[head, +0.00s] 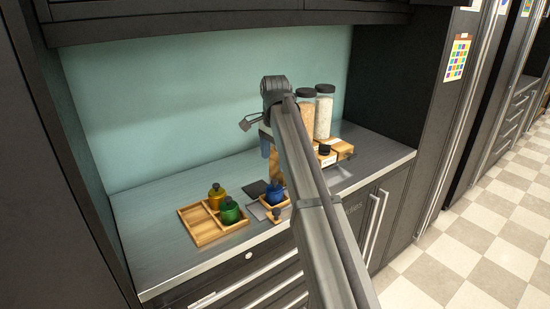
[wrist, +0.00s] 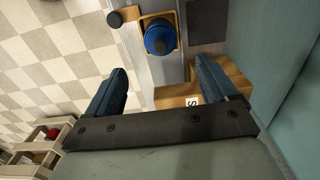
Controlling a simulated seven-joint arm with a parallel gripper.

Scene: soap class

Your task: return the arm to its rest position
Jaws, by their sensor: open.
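My arm reaches across the counter in the head view, and my gripper (wrist: 160,90) shows in the wrist view with its two blue fingers spread wide and nothing between them. In the head view the gripper is mostly hidden behind my arm; a blue finger part (head: 265,147) shows above the counter. Below the fingers in the wrist view are a blue bottle (wrist: 159,38) in a small wooden tray and part of a wooden block with a label. The blue bottle (head: 274,193) also stands in its tray in the head view, apart from the gripper.
A wooden divided tray (head: 194,219) holds a yellow bottle (head: 216,195) and a green bottle (head: 230,210) at the left. Tall jars (head: 324,112) and a wooden stand (head: 343,149) are right of my arm. The left counter (head: 150,220) is clear. Cabinets overhang above.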

